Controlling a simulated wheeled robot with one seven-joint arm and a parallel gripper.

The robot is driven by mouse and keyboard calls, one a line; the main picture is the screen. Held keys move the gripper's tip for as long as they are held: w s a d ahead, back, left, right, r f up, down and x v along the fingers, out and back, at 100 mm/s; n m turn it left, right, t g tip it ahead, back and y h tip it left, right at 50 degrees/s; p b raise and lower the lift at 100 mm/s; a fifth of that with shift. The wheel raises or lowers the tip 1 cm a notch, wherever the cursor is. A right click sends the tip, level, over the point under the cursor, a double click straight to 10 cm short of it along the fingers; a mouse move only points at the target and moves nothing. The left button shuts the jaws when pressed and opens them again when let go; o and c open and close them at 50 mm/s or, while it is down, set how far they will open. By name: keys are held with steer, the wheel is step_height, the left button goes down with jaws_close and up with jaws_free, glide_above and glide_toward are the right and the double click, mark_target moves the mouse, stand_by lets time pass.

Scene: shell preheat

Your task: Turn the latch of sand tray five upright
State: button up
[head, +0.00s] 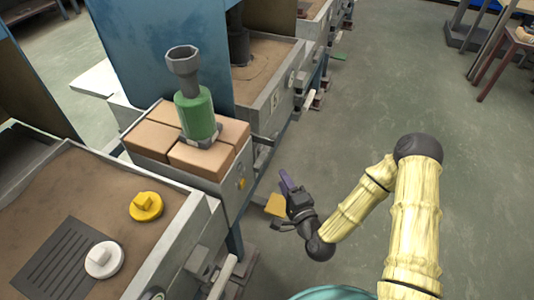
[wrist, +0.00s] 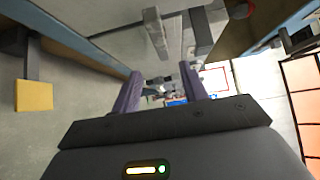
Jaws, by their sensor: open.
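A sand tray (head: 270,45) stands beyond the blue panel, with a small unreadable plate (head: 275,99) and a pale handle (head: 308,101) on its side. A nearer sand tray (head: 172,240) at lower left has a pale handle (head: 223,278) below its edge. I cannot tell which tray is number five or which part is its latch. My gripper (head: 285,180) is in the aisle right of the benches, purple fingers apart and empty. In the wrist view my gripper (wrist: 160,88) is open, with a grey bar (wrist: 155,32) beyond the fingers, apart from them.
A green burner-like device (head: 196,112) stands on bricks (head: 202,158) between the trays. A yellow pedal (head: 276,205) is low beside my gripper; it also shows in the wrist view (wrist: 34,96). The blue panel (head: 150,50) rises behind.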

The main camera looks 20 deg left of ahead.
mark_target(267, 153)
steer(key=b+x, duration=0.2)
steer(key=x, duration=1.1)
steer(key=shift+w+a, duration=0.1)
steer(key=shift+w, duration=0.05)
jaws_close()
